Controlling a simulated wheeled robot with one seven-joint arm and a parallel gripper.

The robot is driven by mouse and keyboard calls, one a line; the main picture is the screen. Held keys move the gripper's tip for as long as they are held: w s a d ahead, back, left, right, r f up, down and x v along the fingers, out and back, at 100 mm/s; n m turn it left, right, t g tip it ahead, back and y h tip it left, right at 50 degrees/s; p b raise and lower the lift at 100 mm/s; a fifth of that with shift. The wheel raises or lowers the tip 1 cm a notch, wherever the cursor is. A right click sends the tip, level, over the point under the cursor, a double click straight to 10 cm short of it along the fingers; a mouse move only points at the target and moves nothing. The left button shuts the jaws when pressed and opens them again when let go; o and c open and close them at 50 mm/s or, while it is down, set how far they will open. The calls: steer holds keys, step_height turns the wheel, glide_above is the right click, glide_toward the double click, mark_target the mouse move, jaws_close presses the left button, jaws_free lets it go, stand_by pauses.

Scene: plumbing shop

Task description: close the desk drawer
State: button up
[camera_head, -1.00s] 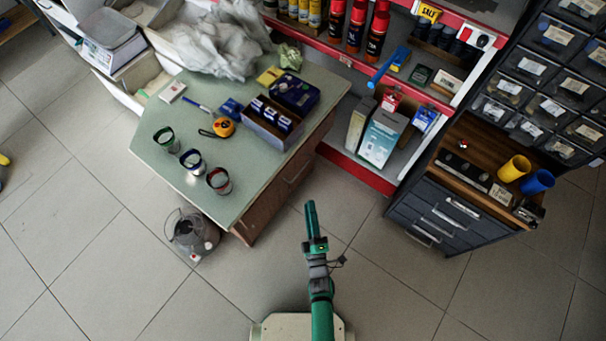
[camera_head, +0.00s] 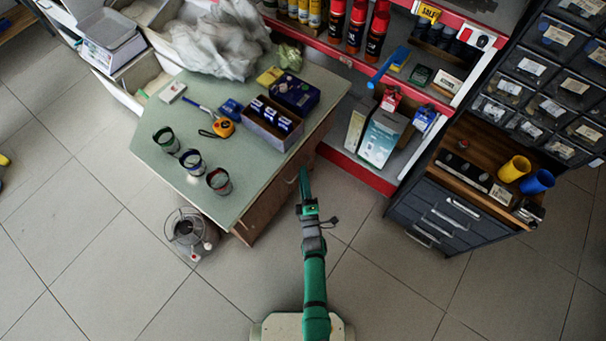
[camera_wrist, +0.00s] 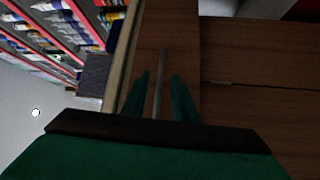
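The desk (camera_head: 240,185) has a pale green top and brown wooden sides, and stands left of centre in the head view. Its drawer front (camera_wrist: 175,30) is the brown panel under the desk's edge in the wrist view. A thin metal handle (camera_wrist: 159,75) runs along that panel. My gripper (camera_wrist: 160,80) is open, with its two green fingers on either side of the handle; I cannot tell whether they touch it. In the head view, my gripper (camera_head: 303,175) is at the desk's right side. How far the drawer stands out cannot be told.
Cups, a tape measure (camera_head: 223,127) and boxes stand on the desk. A red-edged shelf (camera_head: 355,170) is behind it to the right. A dark drawer cabinet (camera_head: 440,215) stands at the right. A wire-guarded heater (camera_head: 187,230) is on the floor by the desk. The floor in front is clear.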

steer(key=shift+w, duration=0.4)
steer(key=shift+c, duration=0.2)
jaws_close()
stand_by(1.1)
